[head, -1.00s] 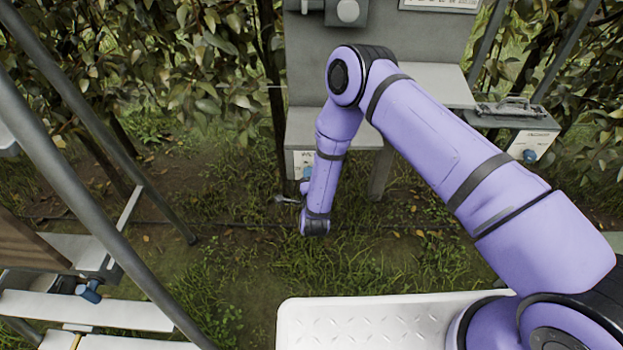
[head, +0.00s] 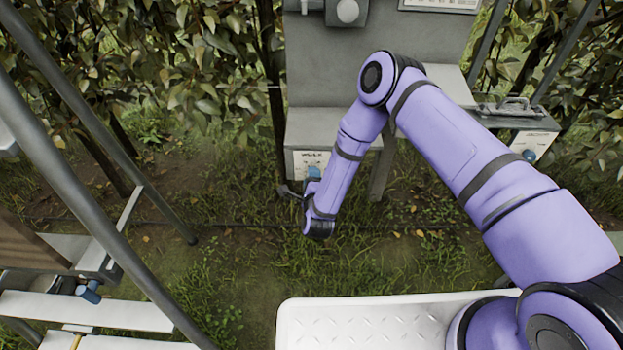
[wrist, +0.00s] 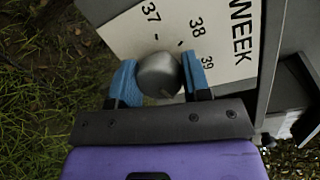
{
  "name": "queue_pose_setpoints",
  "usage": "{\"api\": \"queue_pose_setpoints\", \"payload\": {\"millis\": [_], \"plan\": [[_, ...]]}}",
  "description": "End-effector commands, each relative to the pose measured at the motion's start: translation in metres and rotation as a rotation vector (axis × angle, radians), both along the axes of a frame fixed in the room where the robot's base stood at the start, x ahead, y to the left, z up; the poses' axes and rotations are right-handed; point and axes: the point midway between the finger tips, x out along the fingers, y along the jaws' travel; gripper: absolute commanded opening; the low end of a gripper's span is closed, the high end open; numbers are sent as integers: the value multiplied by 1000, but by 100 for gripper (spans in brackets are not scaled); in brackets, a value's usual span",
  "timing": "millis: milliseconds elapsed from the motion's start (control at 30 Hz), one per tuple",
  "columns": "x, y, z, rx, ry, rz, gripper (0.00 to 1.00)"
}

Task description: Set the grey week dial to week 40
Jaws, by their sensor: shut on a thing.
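The grey week dial (wrist: 158,78) is a rounded knob in the wrist view, in front of a pale scale plate (wrist: 135,32) printed with WEEK and the numbers 37, 38 and 39. My gripper (wrist: 160,66) is shut on the dial, with one blue finger pad on each side of it. No pointer mark can be made out on the dial, so its setting cannot be read. In the head view my gripper (head: 312,175) is at the front of the grey stand, just below the white plate (head: 305,158); the dial is hidden there.
The grey stand (head: 318,122) rises behind my gripper, with a box and round knob (head: 347,11) at its top. A grey box with a blue knob (head: 530,156) is at the right. Metal poles and a white step (head: 85,310) are at the left; grass lies between.

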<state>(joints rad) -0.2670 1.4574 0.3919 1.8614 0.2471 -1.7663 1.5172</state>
Motion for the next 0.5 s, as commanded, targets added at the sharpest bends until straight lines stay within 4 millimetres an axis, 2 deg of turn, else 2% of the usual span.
{"api": "queue_pose_setpoints", "payload": {"millis": [333,367,433,500], "plan": [[-2,1,-2,2,5,2,20],[-2,1,-2,2,5,2,51],[-2,1,-1,2,4,2,67],[-1,0,-1,1,3,2,69]]}}
